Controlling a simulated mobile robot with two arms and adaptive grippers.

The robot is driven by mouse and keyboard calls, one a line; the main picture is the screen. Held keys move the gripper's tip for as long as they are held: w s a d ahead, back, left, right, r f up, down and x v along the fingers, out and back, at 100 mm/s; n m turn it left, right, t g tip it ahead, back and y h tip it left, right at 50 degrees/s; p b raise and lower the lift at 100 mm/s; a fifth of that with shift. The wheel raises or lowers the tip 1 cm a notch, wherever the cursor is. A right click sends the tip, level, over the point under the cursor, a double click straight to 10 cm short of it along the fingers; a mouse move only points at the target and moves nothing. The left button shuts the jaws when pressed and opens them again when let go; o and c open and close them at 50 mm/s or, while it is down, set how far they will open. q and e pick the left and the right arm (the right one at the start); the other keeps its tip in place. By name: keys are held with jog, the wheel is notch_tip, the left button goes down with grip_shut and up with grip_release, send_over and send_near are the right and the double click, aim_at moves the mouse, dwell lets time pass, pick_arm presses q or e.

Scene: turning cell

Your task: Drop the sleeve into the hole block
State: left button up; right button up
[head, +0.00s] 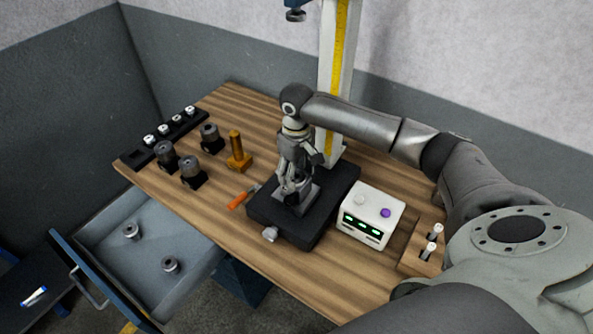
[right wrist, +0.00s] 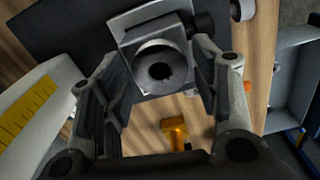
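My right gripper (head: 294,187) points down over a grey metal block (head: 310,197) on a black base plate. In the right wrist view a grey ring-shaped sleeve (right wrist: 160,66) with a dark bore stands on or just above the block (right wrist: 150,20), between the fingers of the right gripper (right wrist: 165,62). The fingers are spread apart on either side of it, with a narrow gap showing at right. Whether the sleeve is seated in the block's hole is hidden. My left gripper is out of view.
A white box with green displays (head: 370,215) stands right of the black plate (head: 335,207). Dark holders with grey cylinders (head: 191,166) stand farther left. An open drawer (head: 150,275) holds two rings. A yellow-scaled column (head: 338,60) rises behind.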

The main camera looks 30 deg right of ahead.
jog(key=shift+o, duration=0.5)
notch_tip(320, 180, up, 12)
dwell(0.3)
dwell(0.5)
